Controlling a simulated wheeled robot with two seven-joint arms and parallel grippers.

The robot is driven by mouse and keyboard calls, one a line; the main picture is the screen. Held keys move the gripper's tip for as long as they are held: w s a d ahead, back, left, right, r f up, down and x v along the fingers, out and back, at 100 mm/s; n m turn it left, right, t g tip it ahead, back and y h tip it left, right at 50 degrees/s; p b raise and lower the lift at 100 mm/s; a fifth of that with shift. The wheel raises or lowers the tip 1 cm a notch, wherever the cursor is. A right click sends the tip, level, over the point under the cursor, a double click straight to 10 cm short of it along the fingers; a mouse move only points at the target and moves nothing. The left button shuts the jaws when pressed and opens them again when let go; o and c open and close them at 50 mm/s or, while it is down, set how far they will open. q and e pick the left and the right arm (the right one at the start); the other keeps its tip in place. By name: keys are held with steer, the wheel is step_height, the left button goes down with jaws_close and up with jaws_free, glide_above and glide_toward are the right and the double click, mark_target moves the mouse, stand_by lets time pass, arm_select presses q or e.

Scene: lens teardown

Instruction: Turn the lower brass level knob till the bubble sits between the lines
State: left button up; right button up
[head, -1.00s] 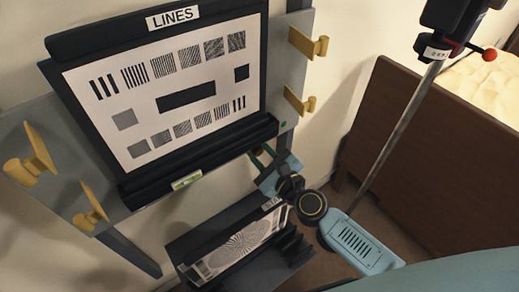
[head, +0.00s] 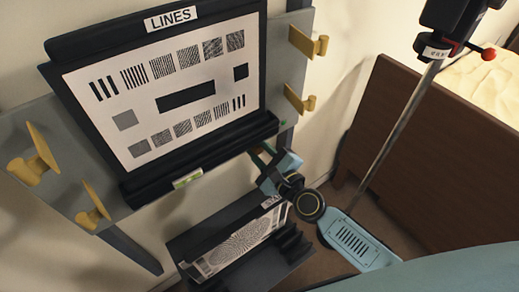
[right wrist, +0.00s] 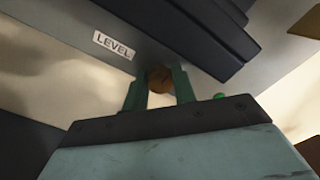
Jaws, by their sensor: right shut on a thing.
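The lower brass level knob (right wrist: 159,79) shows in the right wrist view as a round brown-gold end under the board, near a LEVEL label (right wrist: 114,45). My right gripper (right wrist: 159,88) has one dark green finger on each side of it and is shut on it. In the head view my right gripper (head: 262,156) is at the board's lower right edge and mostly hides the knob. The green level vial (head: 187,179) sits under the chart board (head: 155,183); its bubble is too small to place against the lines. My left gripper is not in view.
The LINES chart (head: 165,100) hangs on a grey plate with brass clamps (head: 35,165) at its sides. A second dark holder with a round-pattern chart (head: 240,245) stands below my right gripper. A brown panel (head: 430,150) stands at the right.

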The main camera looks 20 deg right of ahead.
steer(key=o, duration=0.8)
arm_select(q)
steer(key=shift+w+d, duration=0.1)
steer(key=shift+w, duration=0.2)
arm_select(e)
steer(key=shift+o, duration=1)
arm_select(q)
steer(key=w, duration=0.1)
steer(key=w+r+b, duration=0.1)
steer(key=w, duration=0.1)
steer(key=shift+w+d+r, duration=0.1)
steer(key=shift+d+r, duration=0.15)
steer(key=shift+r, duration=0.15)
arm_select(e)
steer(key=v, duration=1.3)
steer(key=shift+s, duration=0.2)
